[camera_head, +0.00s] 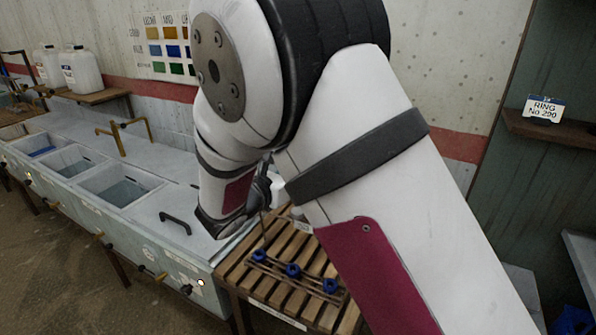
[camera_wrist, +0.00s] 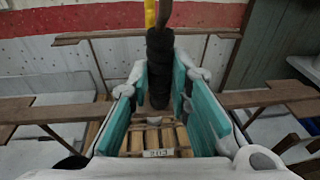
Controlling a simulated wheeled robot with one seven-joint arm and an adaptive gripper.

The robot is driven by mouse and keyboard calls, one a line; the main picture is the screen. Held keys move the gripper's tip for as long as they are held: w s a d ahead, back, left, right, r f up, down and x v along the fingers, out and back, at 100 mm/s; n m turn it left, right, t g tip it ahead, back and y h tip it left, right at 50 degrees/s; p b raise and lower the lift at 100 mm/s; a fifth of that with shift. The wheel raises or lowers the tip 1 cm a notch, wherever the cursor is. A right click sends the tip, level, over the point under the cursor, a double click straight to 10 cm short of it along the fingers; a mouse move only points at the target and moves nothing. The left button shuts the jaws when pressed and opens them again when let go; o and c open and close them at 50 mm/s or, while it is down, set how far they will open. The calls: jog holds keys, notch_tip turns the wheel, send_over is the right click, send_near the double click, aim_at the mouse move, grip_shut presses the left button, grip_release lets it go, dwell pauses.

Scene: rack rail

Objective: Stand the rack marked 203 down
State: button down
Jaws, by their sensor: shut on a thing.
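My gripper (camera_wrist: 160,90) shows in the wrist view with its two teal pads on either side of a black ribbed grip (camera_wrist: 160,55). It is shut on this grip, which belongs to a rack. In the head view, brown rack bars with several blue knobs (camera_head: 293,270) show below my gripper, over a slatted wooden bench (camera_head: 240,273). I cannot tell whether the rack touches the slats. A small white plate (camera_wrist: 158,153), seemingly reading 203, shows low between the fingers; I cannot tell what carries it. My arm hides the rack's upper part.
Open tanks (camera_head: 118,187) line the wall at left, with brass taps. A grey cover with a black handle (camera_head: 175,222) lies beside the bench. White jugs (camera_head: 82,70) stand on a shelf. A sign reading RING No 200 (camera_head: 543,108) stands on the right shelf (camera_head: 560,130).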

jog(key=shift+f, duration=0.1)
jog(key=c, duration=1.3)
grip_release()
jog(key=shift+f, duration=0.1)
jog(key=o, duration=1.3)
jog(key=f+p+v, duration=0.1)
jog(key=p+v, duration=0.2)
jog(key=v, duration=0.8)
jog(key=shift+s+a+f, duration=0.3)
jog(key=shift+s, duration=0.1)
jog(key=shift+d, duration=0.1)
